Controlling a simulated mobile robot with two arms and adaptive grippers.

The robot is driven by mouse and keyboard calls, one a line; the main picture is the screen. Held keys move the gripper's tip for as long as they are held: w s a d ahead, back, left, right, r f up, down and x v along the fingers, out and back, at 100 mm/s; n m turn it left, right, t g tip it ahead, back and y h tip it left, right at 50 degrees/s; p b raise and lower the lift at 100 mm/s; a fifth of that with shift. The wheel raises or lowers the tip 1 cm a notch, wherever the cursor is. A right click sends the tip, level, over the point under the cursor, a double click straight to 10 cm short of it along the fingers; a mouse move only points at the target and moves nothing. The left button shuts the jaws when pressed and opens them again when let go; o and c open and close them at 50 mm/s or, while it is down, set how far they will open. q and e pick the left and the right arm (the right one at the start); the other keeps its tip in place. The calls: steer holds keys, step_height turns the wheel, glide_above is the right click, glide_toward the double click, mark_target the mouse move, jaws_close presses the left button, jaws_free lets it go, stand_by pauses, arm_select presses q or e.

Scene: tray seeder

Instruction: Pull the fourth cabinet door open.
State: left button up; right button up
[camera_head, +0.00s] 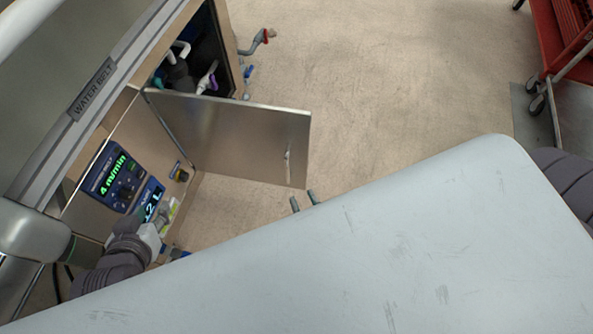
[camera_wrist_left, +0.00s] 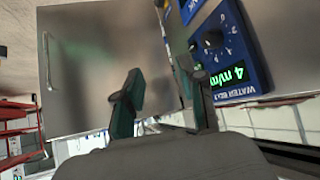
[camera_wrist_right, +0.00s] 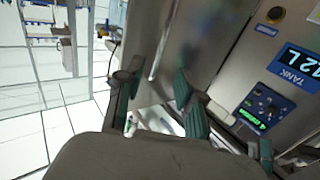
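A steel cabinet door (camera_head: 235,130) stands swung out from the cabinet in the head view, its handle (camera_head: 288,158) near the free edge. A steel door with a bar handle (camera_wrist_left: 48,75) fills the left of the left wrist view; I cannot tell which numbered door it is. My left gripper (camera_head: 165,228) is beside the control panels; its fingers (camera_wrist_left: 168,98) are apart with nothing between them. My right gripper (camera_head: 305,200) shows only its fingertips past a pale surface, apart and below the open door's free edge. Its fingers (camera_wrist_right: 155,95) frame steel surfaces, touching none that I can see.
The cabinet has a blue "4 m/min" panel (camera_head: 118,178) and a tank panel (camera_wrist_right: 290,65). Pipes and valves (camera_head: 185,70) show in the opened compartment. A large pale surface (camera_head: 400,240) hides much of the lower head view. A red cart (camera_head: 565,30) stands far right; floor between is clear.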

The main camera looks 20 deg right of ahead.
steer(key=shift+s, duration=0.7)
